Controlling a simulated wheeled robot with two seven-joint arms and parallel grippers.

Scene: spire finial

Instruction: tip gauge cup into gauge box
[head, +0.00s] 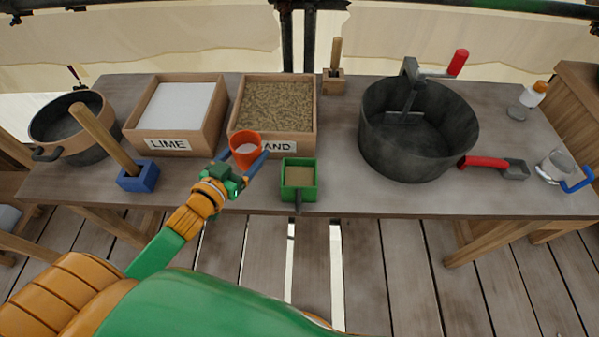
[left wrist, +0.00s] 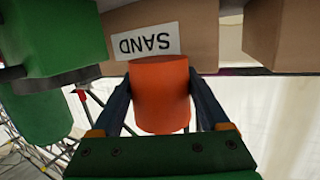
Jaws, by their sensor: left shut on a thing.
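The orange gauge cup (head: 244,150) is upright, with pale material showing inside its rim. My left gripper (head: 242,165) is shut on it, one blue finger on each side. The cup is in front of the sand box, left of the green gauge box (head: 299,190) and apart from it. The gauge box stands at the table's front edge with a sand-coloured fill and a dark handle toward me. In the left wrist view, the cup (left wrist: 160,95) sits between the fingers and a green body (left wrist: 55,40), likely the gauge box, is at left. My right gripper is out of view.
The lime box (head: 150,143) and sand box (head: 236,112) stand behind. A blue-based tool (head: 138,181) and a dark pot (head: 85,150) are at left. A big mixing pot (head: 418,150) and a red-handled scoop (head: 490,163) are at right. Table right of the gauge box is clear.

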